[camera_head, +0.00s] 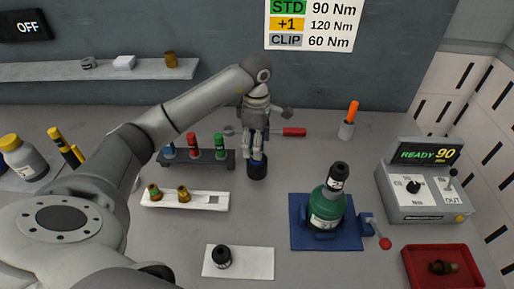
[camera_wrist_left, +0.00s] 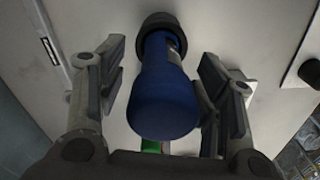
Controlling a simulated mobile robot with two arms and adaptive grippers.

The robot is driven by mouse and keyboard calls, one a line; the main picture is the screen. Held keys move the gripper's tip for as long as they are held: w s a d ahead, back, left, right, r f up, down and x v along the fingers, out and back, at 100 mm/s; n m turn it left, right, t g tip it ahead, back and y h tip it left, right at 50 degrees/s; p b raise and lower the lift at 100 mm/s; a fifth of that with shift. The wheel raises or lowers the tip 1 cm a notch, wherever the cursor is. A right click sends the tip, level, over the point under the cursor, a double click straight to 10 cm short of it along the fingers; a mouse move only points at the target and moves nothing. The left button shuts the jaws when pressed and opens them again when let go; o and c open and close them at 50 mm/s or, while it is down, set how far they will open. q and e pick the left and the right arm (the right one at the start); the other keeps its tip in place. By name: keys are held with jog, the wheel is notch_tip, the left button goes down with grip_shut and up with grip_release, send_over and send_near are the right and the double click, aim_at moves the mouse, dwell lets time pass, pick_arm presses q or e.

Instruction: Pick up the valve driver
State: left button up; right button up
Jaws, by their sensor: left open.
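The valve driver appears to be the upright tool (camera_head: 257,168) with a blue upper part and a black lower part, standing on the bench near the middle. In the left wrist view its blue body (camera_wrist_left: 164,100) leads to a dark collar at the far end. My left gripper (camera_head: 256,146) is directly above and around its top in the head view. The left wrist view shows the open fingers one on each side of the blue body, with a gap on the left side. The head view partly hides the tool's top behind the fingers. My right gripper is not in view.
A dark rack (camera_head: 228,160) with coloured tools stands just left of the driver. A green cylinder (camera_head: 327,208) sits on a blue base to the right. A control box (camera_head: 420,205) reads READY 90. A red tray (camera_head: 412,262) and white holder (camera_head: 214,207) are nearer.

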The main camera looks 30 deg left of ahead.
pick_arm(q)
jog(key=shift+f+p, duration=0.3)
jog(key=shift+f, duration=1.1)
jog(key=shift+r, duration=0.1)
grip_shut()
